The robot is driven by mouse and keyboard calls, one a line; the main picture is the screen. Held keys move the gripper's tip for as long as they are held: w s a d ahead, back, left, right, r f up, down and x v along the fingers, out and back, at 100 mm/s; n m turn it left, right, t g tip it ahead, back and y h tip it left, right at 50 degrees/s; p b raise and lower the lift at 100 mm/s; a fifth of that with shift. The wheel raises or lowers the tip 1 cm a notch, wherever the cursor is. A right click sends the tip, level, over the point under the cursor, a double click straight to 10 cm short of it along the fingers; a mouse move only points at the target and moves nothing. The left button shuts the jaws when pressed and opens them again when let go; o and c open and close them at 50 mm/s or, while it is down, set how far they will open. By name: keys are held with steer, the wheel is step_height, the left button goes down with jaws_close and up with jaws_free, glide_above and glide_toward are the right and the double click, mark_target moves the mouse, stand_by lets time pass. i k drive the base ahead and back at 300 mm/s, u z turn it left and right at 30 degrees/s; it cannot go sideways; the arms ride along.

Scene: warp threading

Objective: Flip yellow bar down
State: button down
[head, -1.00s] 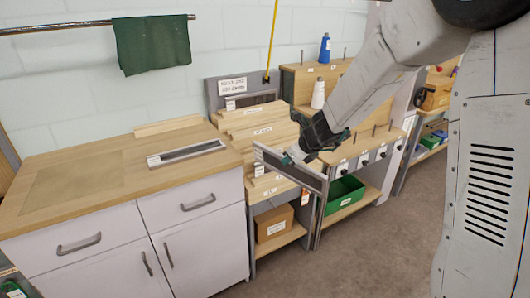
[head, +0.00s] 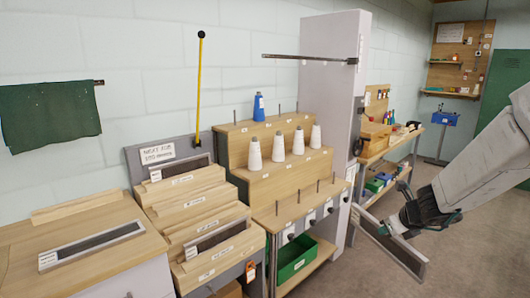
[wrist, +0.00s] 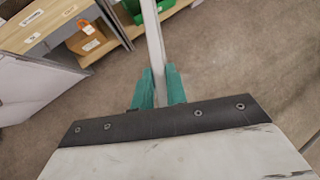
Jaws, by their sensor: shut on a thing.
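The yellow bar (head: 198,85) stands upright near the wall at left centre of the head view, with a dark knob on top. In the wrist view my teal fingers (wrist: 158,88) close on both sides of the reed's grey edge (wrist: 153,42).
A slotted wooden rack (head: 195,205) stands below the bar. A stepped shelf (head: 285,180) holds white cones and a blue one. A white column (head: 325,120) with a metal rod (head: 308,58) stands beside it. Open floor (head: 460,250) lies at the right.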

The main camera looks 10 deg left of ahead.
mark_target(201, 34)
steer(key=z, duration=0.55)
steer(key=i, duration=1.35)
steer(key=z, duration=1.35)
steer(key=i, duration=0.65)
steer(key=u, duration=3.25)
